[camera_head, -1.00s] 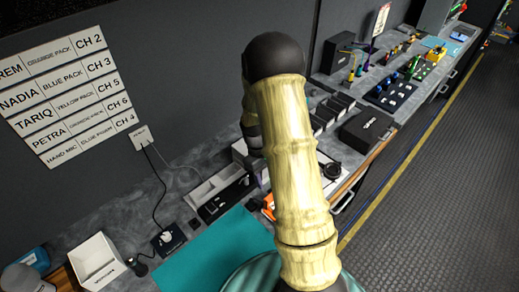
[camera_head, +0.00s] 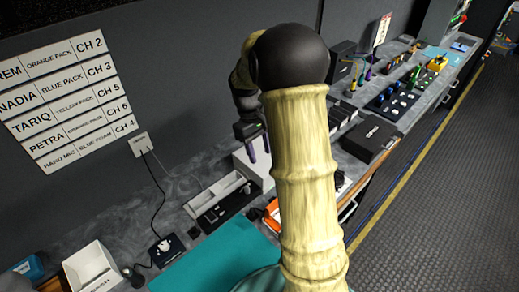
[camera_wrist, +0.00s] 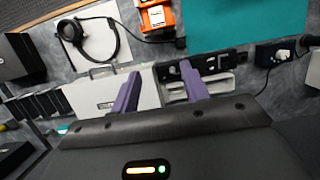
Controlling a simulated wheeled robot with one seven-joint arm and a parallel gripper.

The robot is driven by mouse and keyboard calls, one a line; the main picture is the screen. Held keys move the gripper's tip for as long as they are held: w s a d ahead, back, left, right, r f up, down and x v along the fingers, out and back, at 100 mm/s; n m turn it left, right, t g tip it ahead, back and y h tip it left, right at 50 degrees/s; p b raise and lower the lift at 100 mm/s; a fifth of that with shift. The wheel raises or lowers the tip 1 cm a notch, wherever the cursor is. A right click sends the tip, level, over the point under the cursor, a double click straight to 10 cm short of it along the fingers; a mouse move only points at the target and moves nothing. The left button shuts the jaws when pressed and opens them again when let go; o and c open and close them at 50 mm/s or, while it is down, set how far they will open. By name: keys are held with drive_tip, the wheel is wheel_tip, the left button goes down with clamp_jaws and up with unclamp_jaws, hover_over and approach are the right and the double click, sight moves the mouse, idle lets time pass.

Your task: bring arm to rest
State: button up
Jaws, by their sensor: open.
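My arm rises through the middle of the head view, its pale ribbed link hiding part of the bench. My gripper (camera_head: 252,150) shows left of the arm's dark joint, pointing down above the bench near a white box. In the wrist view my gripper (camera_wrist: 158,90) has its two purple fingers spread apart, with nothing between them. The fingers overlap a white box (camera_wrist: 110,92) and a black-and-white tray unit (camera_wrist: 215,75) in the picture; I see no contact.
A teal mat (camera_head: 225,262) lies on the bench at front. A white bin (camera_head: 90,268) stands at left. A black case (camera_head: 370,138) and several small tools lie toward the back right. The floor (camera_head: 455,190) at right is clear. Headphones (camera_wrist: 75,35) show in the wrist view.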

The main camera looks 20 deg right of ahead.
idle(0.3)
drive_tip(key=s+a+m+t, duration=0.2)
drive_tip(key=s+a, duration=0.2)
drive_tip(key=s, duration=0.3)
drive_tip(key=s+a+m+t+y, duration=0.1)
drive_tip(key=s+a+m+t, duration=0.1)
drive_tip(key=s, duration=0.5)
drive_tip(key=a+t, duration=0.1)
drive_tip(key=a, duration=0.1)
drive_tip(key=shift+a+f, duration=0.15)
drive_tip(key=shift+a, duration=0.2)
idle(0.9)
drive_tip(key=shift+c, duration=1)
